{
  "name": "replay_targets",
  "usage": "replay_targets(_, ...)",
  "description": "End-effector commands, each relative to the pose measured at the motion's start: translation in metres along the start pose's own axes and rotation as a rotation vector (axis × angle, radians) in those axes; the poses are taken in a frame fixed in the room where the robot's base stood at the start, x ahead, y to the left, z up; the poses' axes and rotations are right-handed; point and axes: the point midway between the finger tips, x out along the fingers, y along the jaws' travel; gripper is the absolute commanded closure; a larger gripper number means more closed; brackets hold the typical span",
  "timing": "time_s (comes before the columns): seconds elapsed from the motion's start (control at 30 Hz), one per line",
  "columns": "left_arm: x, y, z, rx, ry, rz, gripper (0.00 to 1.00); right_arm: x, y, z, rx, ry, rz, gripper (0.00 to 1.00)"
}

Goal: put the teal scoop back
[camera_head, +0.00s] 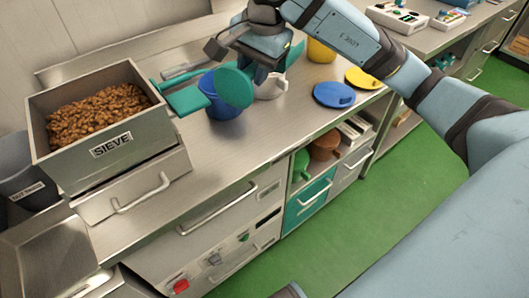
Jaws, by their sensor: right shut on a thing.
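The teal scoop (235,88) is in the grasp of my right gripper (261,76), which is shut on it above the steel counter. Its round teal end faces me, left of the jaws, and more teal shows behind the gripper on the right. The round end overlaps a blue cup (224,109) in the picture; I cannot tell whether they touch. The fingertips are partly hidden. A flat teal piece (187,100) lies between the sieve box and the blue cup. My left gripper is not in view.
A steel box marked SIEVE (67,152), full of brown nuggets, stands at left. A pale mug (271,88) is under the gripper. A yellow cup (320,51), blue lid (333,95) and yellow lid (363,79) sit to the right.

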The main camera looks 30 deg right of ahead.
Motion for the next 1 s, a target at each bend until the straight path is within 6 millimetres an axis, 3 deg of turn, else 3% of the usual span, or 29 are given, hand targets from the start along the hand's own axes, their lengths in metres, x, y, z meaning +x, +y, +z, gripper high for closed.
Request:
replay_targets(0.13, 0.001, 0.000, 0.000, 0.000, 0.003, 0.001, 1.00, 0.005, 0.002, -0.001, -0.003, 0.000, 0.001, 1.00)
replay_targets(0.23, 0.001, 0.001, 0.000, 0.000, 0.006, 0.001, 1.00, 0.020, 0.006, -0.001, -0.004, -0.001, 0.004, 1.00)
replay_targets(0.7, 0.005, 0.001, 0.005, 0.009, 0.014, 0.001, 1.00, 0.138, 0.032, 0.000, -0.003, -0.003, 0.004, 1.00)
replay_targets(1.0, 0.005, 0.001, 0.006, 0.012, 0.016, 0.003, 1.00, 0.165, 0.038, 0.000, -0.004, 0.000, 0.001, 1.00)
